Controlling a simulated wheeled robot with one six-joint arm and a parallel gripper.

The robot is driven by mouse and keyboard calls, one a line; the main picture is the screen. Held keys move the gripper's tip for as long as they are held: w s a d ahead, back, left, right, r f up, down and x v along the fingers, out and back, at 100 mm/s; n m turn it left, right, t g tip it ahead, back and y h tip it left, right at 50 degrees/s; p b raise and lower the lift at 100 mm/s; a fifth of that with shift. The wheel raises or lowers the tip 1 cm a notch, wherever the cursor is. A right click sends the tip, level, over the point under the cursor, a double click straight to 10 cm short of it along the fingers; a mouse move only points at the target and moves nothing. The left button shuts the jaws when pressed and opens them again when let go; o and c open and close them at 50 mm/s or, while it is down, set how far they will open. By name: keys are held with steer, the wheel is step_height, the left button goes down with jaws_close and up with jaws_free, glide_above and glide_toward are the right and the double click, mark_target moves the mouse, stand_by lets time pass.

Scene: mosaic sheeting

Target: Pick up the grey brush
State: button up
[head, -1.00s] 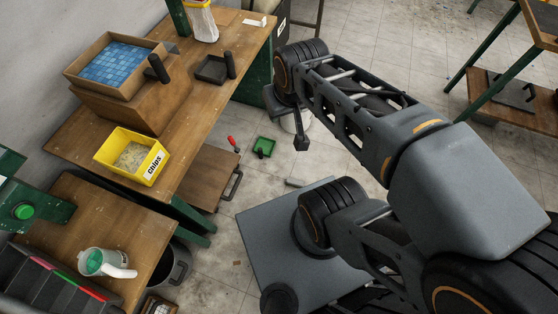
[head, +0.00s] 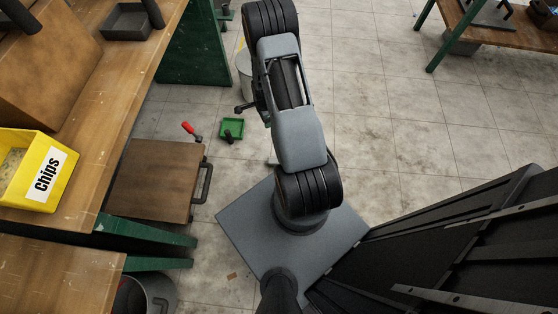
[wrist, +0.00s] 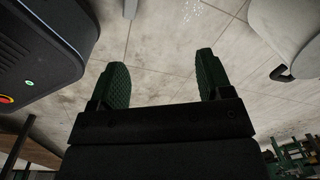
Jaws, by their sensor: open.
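My gripper (wrist: 160,78) is open in the wrist view. Its two green-padded fingers stand wide apart with nothing between them, over bare floor. In the head view my arm reaches forward over the floor, and the gripper end is mostly hidden behind it. I cannot clearly make out the grey brush. A small grey piece (head: 272,158) shows on the floor at the left edge of my arm, mostly hidden, and may be the brush. No brush shows in the wrist view.
A green tray (head: 232,130) and a red-handled tool (head: 191,130) are near a brown board (head: 155,181). A pale bucket (head: 243,66) stands beyond them, partly behind my arm. The workbench (head: 100,140) with a yellow chips bin (head: 32,170) is at left. Tiled floor (head: 390,130) is open at right.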

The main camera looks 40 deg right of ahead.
steer(key=s+f+m+b, duration=0.2)
steer(key=f, duration=0.7)
steer(key=s+f+m+b, duration=0.1)
steer(key=s+f+b, duration=0.1)
steer(key=f, duration=0.8)
steer(key=s+d+f+m+b, duration=0.1)
steer(key=s+f+m+b, duration=0.1)
steer(key=f, duration=0.8)
steer(key=shift+s+d+f+m+g+b, duration=0.1)
steer(key=shift+s+m+g+b, duration=0.3)
steer(key=shift+b, duration=0.85)
steer(key=shift+f+b, duration=1.8)
steer(key=shift+f, duration=1.25)
steer(key=shift+r, duration=0.1)
steer(key=shift+c, duration=0.4)
steer(key=c, duration=1)
